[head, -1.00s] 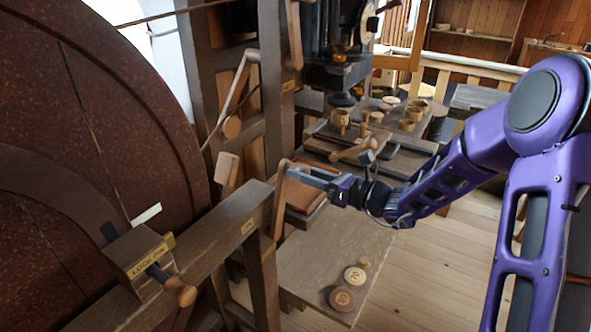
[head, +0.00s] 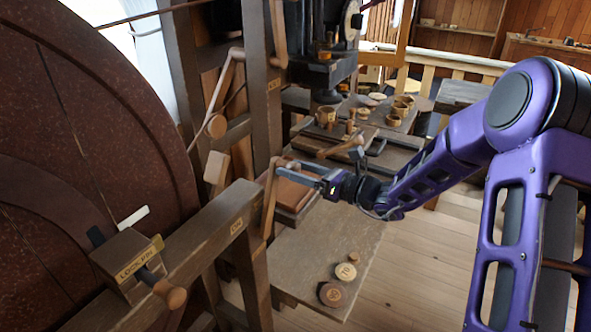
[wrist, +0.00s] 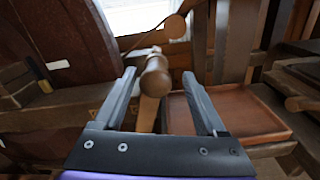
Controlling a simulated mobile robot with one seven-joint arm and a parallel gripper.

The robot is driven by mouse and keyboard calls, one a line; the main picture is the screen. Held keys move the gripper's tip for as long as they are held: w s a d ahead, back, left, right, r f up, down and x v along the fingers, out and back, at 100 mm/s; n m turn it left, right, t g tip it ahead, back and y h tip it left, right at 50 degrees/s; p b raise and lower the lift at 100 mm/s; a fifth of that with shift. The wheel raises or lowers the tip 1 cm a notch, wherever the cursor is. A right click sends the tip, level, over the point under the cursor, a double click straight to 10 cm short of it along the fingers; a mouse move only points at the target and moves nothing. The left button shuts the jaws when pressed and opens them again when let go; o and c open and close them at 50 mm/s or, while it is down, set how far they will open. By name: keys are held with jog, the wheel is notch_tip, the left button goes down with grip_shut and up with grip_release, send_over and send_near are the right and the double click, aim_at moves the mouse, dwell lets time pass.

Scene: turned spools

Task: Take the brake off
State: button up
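A pale wooden lever (head: 269,198) stands at the end of the dark timber beam (head: 217,222), beside the large wheel. In the wrist view, a turned wooden knob (wrist: 155,77) with a pale bar (wrist: 148,113) below it lies between my fingers. My gripper (head: 290,168) is open at the lever's upper part; it also shows in the wrist view (wrist: 163,85). Neither finger clearly touches the knob. The small label on the beam beside the lever is too small to read surely.
The big brown wheel (head: 85,130) fills the left. A box marked LOCK PIN (head: 128,262) with a wooden handle (head: 170,293) sits on the beam. Another crank lever (head: 222,92) hangs behind. A low bench (head: 320,245) carries round numbered discs. Open floor lies right.

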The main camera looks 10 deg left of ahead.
jog(key=v, duration=1.7)
jog(key=shift+d, duration=0.2)
jog(key=shift+s+a, duration=0.1)
